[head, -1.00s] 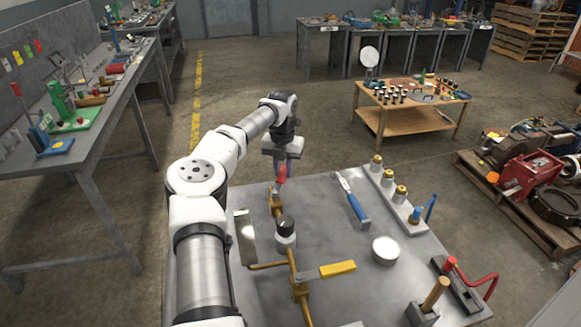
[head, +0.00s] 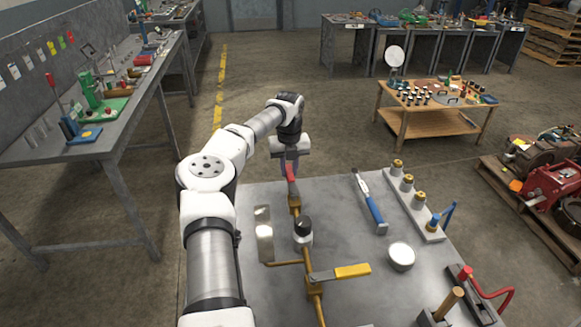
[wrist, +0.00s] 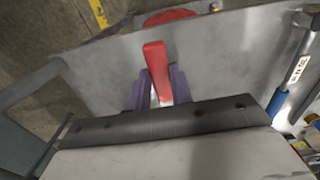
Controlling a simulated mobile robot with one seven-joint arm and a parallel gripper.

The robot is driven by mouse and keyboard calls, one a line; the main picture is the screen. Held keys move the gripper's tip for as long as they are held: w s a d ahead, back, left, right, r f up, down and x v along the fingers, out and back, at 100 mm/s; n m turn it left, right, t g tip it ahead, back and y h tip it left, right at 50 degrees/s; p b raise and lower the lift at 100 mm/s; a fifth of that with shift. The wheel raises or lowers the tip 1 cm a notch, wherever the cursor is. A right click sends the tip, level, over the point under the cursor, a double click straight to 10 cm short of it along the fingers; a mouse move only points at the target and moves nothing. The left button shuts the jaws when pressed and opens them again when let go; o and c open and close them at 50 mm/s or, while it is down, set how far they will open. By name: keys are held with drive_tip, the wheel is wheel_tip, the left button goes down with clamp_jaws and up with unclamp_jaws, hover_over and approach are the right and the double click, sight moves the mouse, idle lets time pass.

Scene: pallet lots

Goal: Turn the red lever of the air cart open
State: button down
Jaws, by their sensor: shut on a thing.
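The air cart's grey metal top (head: 345,235) lies in front of me with a brass pipe (head: 313,290) running along it. The red lever (head: 291,172) is at the far end of the pipe; it also shows in the wrist view (wrist: 157,68). My gripper (head: 289,160) is above the far edge of the cart, with its fingers around the red lever. In the wrist view the two purple-grey fingers (wrist: 158,88) are shut on the lever from both sides. The valve body under the lever is partly hidden.
A yellow-handled lever (head: 352,271) and a gauge with a black cap (head: 303,230) sit on the pipe nearer me. A blue-handled tool (head: 374,210), a white disc (head: 401,256) and a rail of brass fittings (head: 415,205) stand to the right.

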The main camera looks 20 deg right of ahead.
sight(288, 171)
drive_tip(key=shift+w+a, duration=0.1)
drive_tip(key=c, duration=1.2)
unclamp_jaws()
drive_tip(key=shift+c, duration=0.2)
wheel_tip(288, 171, up, 14)
drive_tip(key=b, duration=0.2)
drive_tip(key=shift+b, duration=0.35)
drive_tip(key=shift+f, duration=0.15)
